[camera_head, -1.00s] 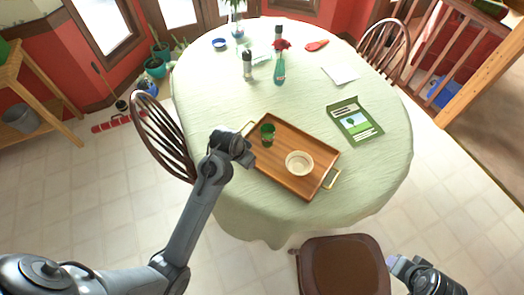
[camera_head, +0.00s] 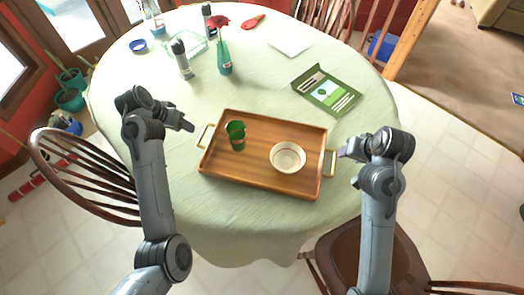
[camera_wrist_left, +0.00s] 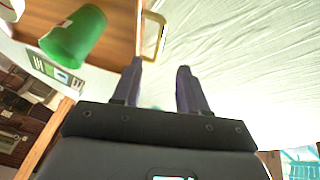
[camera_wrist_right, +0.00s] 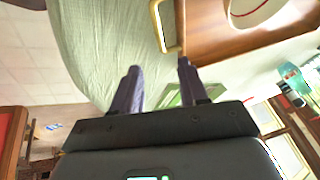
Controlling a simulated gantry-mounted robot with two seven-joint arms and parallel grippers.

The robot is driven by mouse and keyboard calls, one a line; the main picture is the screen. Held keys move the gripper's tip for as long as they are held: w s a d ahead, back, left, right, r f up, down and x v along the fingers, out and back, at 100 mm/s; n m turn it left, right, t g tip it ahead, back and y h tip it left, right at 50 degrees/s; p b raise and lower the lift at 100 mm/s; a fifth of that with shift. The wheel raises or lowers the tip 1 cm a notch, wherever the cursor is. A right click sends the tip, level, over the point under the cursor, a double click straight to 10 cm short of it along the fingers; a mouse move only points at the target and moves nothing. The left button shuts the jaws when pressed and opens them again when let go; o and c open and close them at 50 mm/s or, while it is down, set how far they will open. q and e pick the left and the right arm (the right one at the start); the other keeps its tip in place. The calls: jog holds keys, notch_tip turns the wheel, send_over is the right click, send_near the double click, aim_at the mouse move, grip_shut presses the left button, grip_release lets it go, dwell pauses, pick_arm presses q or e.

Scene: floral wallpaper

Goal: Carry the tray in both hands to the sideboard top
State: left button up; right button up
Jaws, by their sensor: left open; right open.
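The wooden tray (camera_head: 245,179) lies on the round table. It carries a green cup (camera_head: 236,136) on its left part and a white bowl (camera_head: 287,157) on its right part. My left gripper (camera_head: 187,124) is open just left of the tray's left handle (camera_head: 205,135). That handle also shows in the left wrist view (camera_wrist_left: 153,36), above the open fingers and apart from them. My right gripper (camera_head: 343,152) is open beside the right handle (camera_head: 330,163). In the right wrist view the right handle (camera_wrist_right: 160,27) is just above the open fingers. No sideboard can be made out.
The table (camera_head: 225,232) wears a pale green cloth. Chairs stand at left (camera_head: 85,170) and front right (camera_head: 400,262).

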aim_at(200, 137)
pick_arm(q)
jog(key=x, duration=1)
jog(key=shift+w+f, duration=0.2)
jog(key=shift+f, duration=0.15)
pick_arm(e)
jog(key=x, duration=1)
jog(key=shift+w+a+f, duration=0.1)
jog(key=shift+w+f, duration=0.05)
jog(key=shift+f, duration=0.2)
pick_arm(q)
grip_shut()
pick_arm(e)
grip_shut()
jog(key=shift+r, duration=0.1)
